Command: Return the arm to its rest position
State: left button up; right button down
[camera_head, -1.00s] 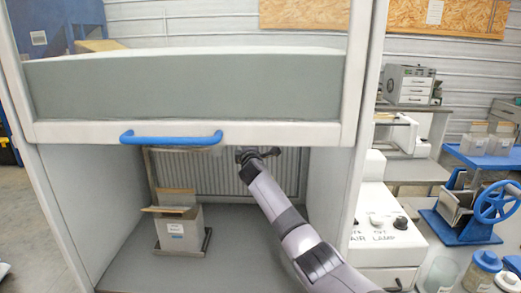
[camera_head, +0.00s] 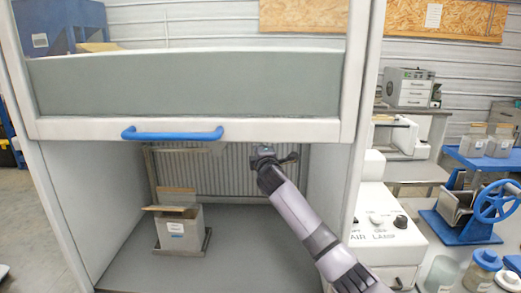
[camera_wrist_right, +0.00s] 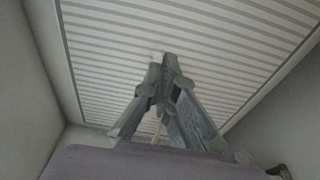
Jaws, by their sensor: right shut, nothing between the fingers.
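My right arm reaches in from the lower right to the open front of the white cabinet (camera_head: 48,128). My right gripper (camera_head: 264,150) is in front of the ribbed back panel (camera_head: 222,170), just below the raised sash. In the right wrist view the gripper (camera_wrist_right: 165,60) has its fingers closed together at the tips, with nothing held. Behind it the ribbed panel (camera_wrist_right: 225,40) fills most of that view. My left gripper is not in view.
A grey box (camera_head: 180,232) with open flaps and a label stands on a tray at the cabinet's left. A blue handle (camera_head: 172,134) runs along the sash. A white control box (camera_head: 385,225) stands right of the cabinet. The cabinet floor's right part (camera_head: 255,235) is clear.

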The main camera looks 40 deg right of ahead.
dwell(0.3)
jog(key=s+a+f+m+g+y, duration=0.25)
jog(key=s+a+f, duration=0.45)
jog(key=a+f, duration=0.45)
jog(key=s+a+f+m+g+y, duration=0.1)
jog(key=s+a+f+g+y, duration=0.15)
jog(key=s+a+f, duration=0.8)
jog(key=s+a+f+m+g+y, duration=0.2)
jog(key=s+a+f, duration=0.25)
jog(key=s, duration=0.55)
jog(key=s+a+f+m+g+y, duration=0.1)
jog(key=s+a+f+m+g, duration=0.15)
jog(key=s+a, duration=0.45)
jog(key=s+a+f+m+g+y, duration=0.2)
jog(key=s+f, duration=0.3)
jog(key=s, duration=0.7)
notch_tip(320, 180, down, 27)
jog(key=g+b, duration=0.1)
jog(key=g, duration=0.1)
jog(key=s+d+f+b, duration=0.1)
jog(key=s+d+f, duration=0.2)
jog(key=s+f, duration=1.4)
jog(key=shift+s+f+n+g, duration=0.2)
jog(key=shift+f+n+g, duration=0.1)
jog(key=shift+f+g, duration=0.05)
